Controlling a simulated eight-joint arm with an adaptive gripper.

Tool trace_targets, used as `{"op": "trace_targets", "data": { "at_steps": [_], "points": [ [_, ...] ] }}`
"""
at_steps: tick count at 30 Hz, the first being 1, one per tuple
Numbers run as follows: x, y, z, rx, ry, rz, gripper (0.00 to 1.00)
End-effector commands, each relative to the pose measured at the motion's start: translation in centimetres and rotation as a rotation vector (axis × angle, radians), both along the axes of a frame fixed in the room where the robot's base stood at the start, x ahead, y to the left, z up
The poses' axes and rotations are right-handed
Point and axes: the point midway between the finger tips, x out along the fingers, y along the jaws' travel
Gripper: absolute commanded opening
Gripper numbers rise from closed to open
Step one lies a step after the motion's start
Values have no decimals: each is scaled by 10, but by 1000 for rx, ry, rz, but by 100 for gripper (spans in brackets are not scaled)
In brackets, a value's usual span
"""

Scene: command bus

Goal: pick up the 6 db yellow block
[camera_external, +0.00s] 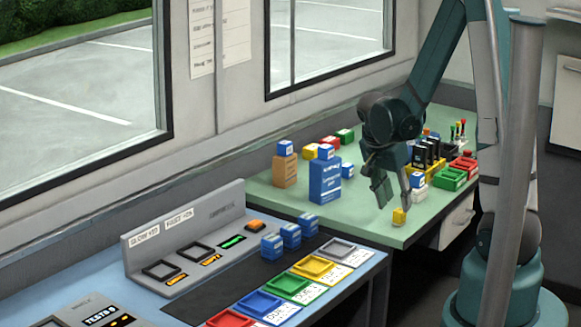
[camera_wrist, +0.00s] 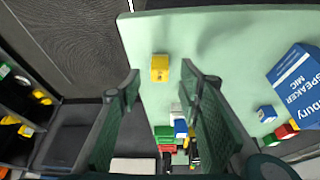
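A small yellow block (camera_external: 399,217) sits on the green table near its front edge. It also shows in the wrist view (camera_wrist: 160,68), upright on the bare table with a mark on its face too small to read. My gripper (camera_external: 393,203) is open and empty, with its fingers just above and around the yellow block's place in the external view. In the wrist view my gripper's fingers (camera_wrist: 170,88) are spread apart, and the block lies beyond the tips, between their lines. I cannot tell whether any finger touches it.
A blue box (camera_external: 325,180) stands left of my gripper; it reads "SPEAKER MIC" in the wrist view. Red and green trays (camera_external: 451,179), black upright items and small coloured blocks stand behind. A blue console (camera_external: 335,290) with coloured trays is in front. The table around the yellow block is clear.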

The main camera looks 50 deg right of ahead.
Motion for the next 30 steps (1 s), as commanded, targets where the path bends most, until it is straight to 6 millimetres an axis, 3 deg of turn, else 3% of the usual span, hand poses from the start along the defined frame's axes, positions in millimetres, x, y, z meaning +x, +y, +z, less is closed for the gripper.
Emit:
{"op": "trace_targets", "data": {
  "at_steps": [11,24,30],
  "points": [
    [0,-2,-4,0,0,0,35],
    [-2,-17,-41,0,0,-1,35],
    [-3,-20,-47,0,0,0,35]
  ]
}}
